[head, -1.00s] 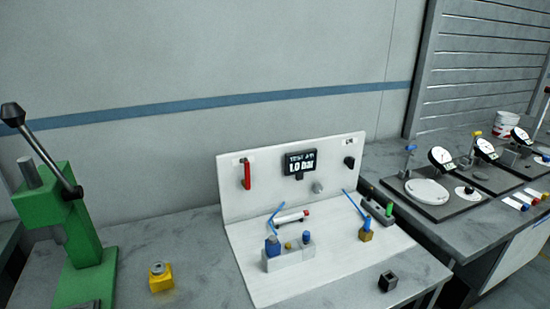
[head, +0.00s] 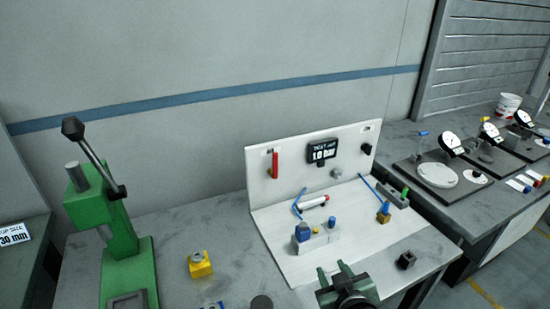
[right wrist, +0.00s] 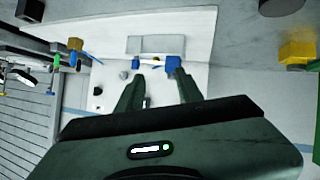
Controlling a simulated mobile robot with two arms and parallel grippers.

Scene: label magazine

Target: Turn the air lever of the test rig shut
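The test rig (head: 360,245) is a white base with an upright back panel. A red lever (head: 275,166) hangs upright on the panel's left side, below a small label. The display (head: 323,151) beside it reads "TEST AIR 1.0 bar". My right gripper (head: 336,274) is at the front edge of the rig, well short of the lever, empty with its fingers apart. In the right wrist view its two fingers (right wrist: 158,90) are spread over the rig; I cannot make out the lever clearly there. My left gripper is not in view.
A grey block with blue and yellow parts (head: 318,243) stands on the rig in front of the panel. A black knob (head: 366,148) is at the panel's right. A green press (head: 118,235) and a yellow block (head: 200,264) stand left. Gauge stands (head: 440,176) are right.

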